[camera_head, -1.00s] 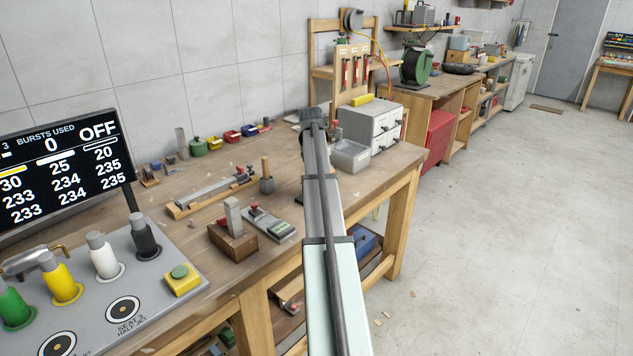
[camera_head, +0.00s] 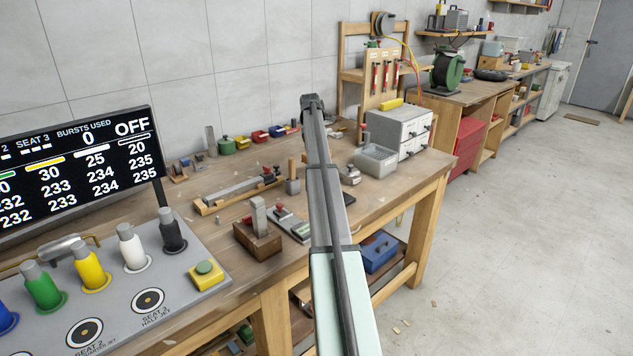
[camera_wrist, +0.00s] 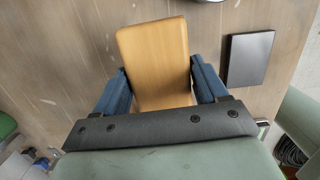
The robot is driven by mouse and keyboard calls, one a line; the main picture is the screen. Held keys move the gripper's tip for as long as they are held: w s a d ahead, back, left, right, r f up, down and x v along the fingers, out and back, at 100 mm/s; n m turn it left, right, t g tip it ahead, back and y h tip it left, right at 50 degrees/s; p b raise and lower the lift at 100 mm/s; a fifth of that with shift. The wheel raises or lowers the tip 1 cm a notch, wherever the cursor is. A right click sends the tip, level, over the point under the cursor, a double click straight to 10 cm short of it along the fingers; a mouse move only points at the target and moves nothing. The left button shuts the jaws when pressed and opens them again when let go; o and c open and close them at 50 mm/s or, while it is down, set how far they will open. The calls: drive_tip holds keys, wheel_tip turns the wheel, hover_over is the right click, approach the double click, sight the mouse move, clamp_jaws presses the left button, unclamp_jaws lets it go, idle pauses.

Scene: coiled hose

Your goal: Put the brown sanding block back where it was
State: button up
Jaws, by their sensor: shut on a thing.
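My gripper (camera_wrist: 158,68) has its two blue fingers shut on a plain light-brown block, the sanding block (camera_wrist: 155,50), in the wrist view. The block lies between the fingers and sticks out past their tips. Wooden bench top shows behind it; I cannot tell whether the block touches the bench. In the head view my arm reaches over the workbench (camera_head: 225,205) toward its back edge. The fingers and the block are hidden there behind my arm.
A dark flat plate (camera_wrist: 249,59) lies right of the block in the wrist view. In the head view, a grey bin (camera_head: 375,160) and drawer cabinet (camera_head: 398,130) stand right of my arm. A wooden block with a metal post (camera_head: 258,238) and a control panel (camera_head: 190,255) are left.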

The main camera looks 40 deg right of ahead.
drive_tip(key=shift+w+d+r, duration=0.15)
drive_tip(key=shift+w+d, duration=0.35)
drive_tip(key=shift+w, duration=0.15)
drive_tip(key=shift+s+f, duration=0.1)
drive_tip(key=shift+f, duration=4.9)
drive_tip(key=shift+f, duration=0.2)
drive_tip(key=o, duration=1)
drive_tip(key=shift+r, duration=0.15)
drive_tip(key=r, duration=0.4)
drive_tip(key=a+r, duration=0.1)
drive_tip(key=r, duration=0.7)
drive_tip(key=shift+a, duration=0.4)
